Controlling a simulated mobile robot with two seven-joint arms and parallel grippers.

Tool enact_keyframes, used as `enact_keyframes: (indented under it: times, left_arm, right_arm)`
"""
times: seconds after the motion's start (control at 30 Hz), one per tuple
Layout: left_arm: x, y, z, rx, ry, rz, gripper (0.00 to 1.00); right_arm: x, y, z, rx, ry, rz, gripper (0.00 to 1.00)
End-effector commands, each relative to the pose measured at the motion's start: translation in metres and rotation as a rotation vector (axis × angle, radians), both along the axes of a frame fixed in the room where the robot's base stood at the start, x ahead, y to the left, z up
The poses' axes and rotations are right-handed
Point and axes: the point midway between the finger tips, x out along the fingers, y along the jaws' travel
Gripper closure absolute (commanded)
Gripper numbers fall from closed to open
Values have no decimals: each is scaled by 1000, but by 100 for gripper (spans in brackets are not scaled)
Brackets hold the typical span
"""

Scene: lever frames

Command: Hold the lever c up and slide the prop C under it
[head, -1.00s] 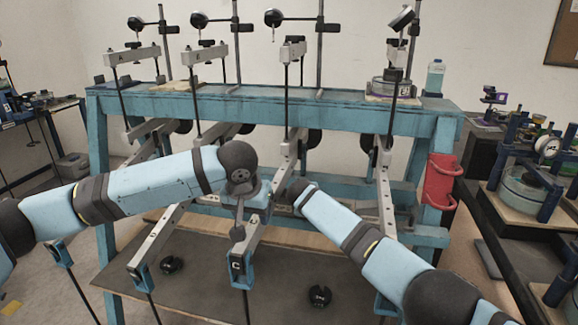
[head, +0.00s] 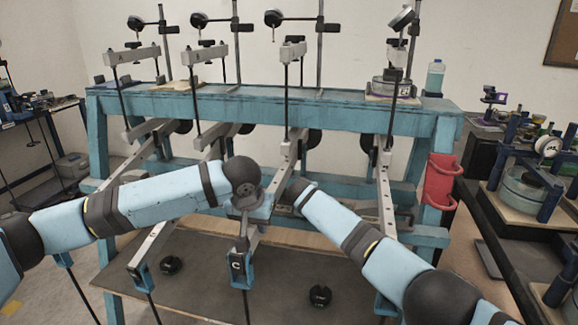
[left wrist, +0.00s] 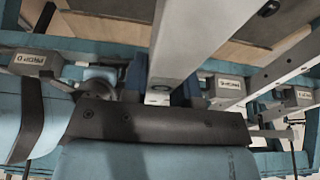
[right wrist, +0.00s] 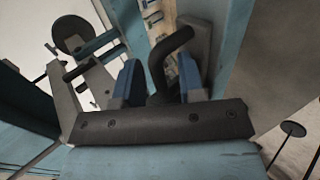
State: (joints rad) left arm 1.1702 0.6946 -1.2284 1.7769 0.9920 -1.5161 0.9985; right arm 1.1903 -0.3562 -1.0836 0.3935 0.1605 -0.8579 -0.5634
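Lever c is the grey bar whose near end carries the letter C (head: 237,266). It slopes back into the blue frame and also crosses the left wrist view (left wrist: 190,45). My left gripper (head: 248,207) is on this lever from above, its blue fingers at either side of the bar; the exact contact is hidden. A block labelled PROP C (left wrist: 229,86) shows right of the lever in the left wrist view. In the right wrist view, my right gripper (right wrist: 160,80) has its fingers apart around a dark bent handle (right wrist: 172,45), with a gap showing beside it.
The blue frame (head: 270,108) carries several similar levers. A PROP D block (left wrist: 36,61) shows in the left wrist view. Dark round weights (head: 320,296) lie on the low board. A red holder (head: 440,182) hangs on the right post. My two forearms are close together.

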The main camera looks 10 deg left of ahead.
Motion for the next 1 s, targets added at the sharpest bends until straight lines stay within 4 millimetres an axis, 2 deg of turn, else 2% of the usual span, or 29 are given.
enact_keyframes:
  times: [0.6,1.0]
  left_arm:
    - [1,0,24,-1,43,1,100]
    - [2,0,26,-1,45,1,100]
  right_arm:
    - [0,0,0,0,0,0,64]
    - [0,0,0,0,0,0,64]
